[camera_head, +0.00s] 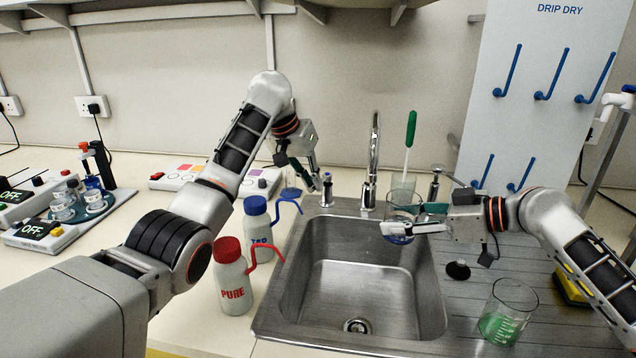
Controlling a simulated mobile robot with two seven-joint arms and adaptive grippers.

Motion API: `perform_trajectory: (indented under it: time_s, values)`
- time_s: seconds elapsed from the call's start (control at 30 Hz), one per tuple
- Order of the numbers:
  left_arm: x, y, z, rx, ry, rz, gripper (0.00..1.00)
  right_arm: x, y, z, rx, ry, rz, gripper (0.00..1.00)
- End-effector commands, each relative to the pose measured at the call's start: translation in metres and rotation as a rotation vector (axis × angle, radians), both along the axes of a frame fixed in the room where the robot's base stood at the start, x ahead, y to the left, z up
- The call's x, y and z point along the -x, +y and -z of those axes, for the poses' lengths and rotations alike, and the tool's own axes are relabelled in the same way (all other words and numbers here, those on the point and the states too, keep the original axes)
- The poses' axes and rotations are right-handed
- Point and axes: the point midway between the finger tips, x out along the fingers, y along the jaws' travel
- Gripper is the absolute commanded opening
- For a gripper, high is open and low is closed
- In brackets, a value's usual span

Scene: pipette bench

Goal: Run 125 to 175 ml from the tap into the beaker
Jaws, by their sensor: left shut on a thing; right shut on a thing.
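A clear glass beaker (403,203) is held over the back right of the sink. My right gripper (400,219) is shut on it from the right. Its lower part looks bluish, but the fingers hide part of it and I cannot read a level. I see no clear water stream, and cannot tell whether the beaker is under the spout.
A second beaker (508,310) with green liquid stands on the right drainboard. A red-capped PURE bottle (233,280) and a blue-capped bottle (258,222) stand left of the sink. A green-handled brush (410,130) stands behind. A pegged drying board (540,70) is at the back right.

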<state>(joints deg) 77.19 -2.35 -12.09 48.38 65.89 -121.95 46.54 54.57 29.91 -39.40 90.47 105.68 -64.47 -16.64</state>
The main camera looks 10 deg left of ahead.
Motion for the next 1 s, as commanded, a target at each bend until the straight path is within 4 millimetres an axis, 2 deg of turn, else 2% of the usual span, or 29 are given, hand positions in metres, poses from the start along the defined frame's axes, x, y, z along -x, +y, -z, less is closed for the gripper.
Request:
perform_trajectory:
  time_s: [0.4,0.7,1.0]
  values:
    - [-0.008,0.017,-0.002,0.0,-0.001,0.19,0.0,0.0,0.0,-0.001,-0.001,0.0,0.0,0.23]
    - [-0.017,0.028,-0.006,0.006,-0.004,0.261,0.0,0.0,0.0,-0.001,-0.001,0.0,0.0,0.23]
    - [-0.019,0.032,-0.006,0.004,-0.008,0.323,0.0,0.0,0.0,-0.001,-0.001,0.0,0.0,0.23]
